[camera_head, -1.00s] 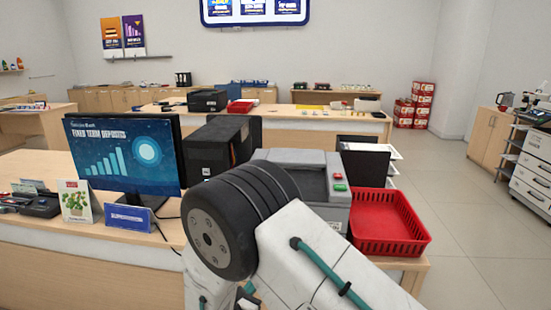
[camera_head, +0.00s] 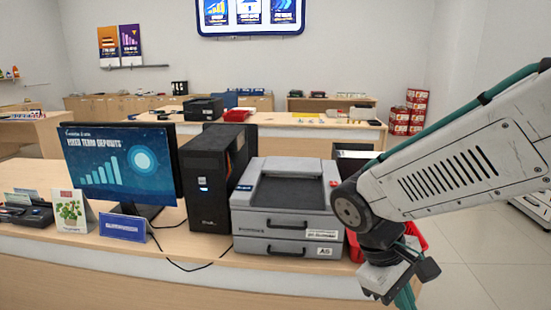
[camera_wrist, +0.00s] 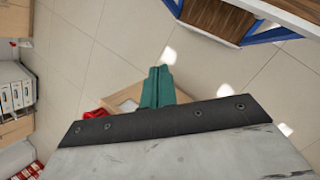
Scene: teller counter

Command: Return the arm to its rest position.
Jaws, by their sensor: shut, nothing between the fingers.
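My arm reaches in from the right in the head view, with its dark wrist joint in front of the right end of the counter (camera_head: 180,284). My gripper (camera_wrist: 158,76) shows in the wrist view as two teal fingers pressed together with nothing between them. The fingers stand over open tiled floor, with a bit of wooden counter edge behind them. In the head view the gripper's end is low, near the bottom edge, and partly cut off.
A grey printer (camera_head: 285,202) stands left of my wrist. A black computer tower (camera_head: 205,180), a monitor (camera_head: 120,165) and a blue sign (camera_head: 122,226) stand further left. A red basket (camera_head: 415,234) is partly hidden behind my arm. Red boxes (camera_head: 405,114) stand at the back; floor is open at right.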

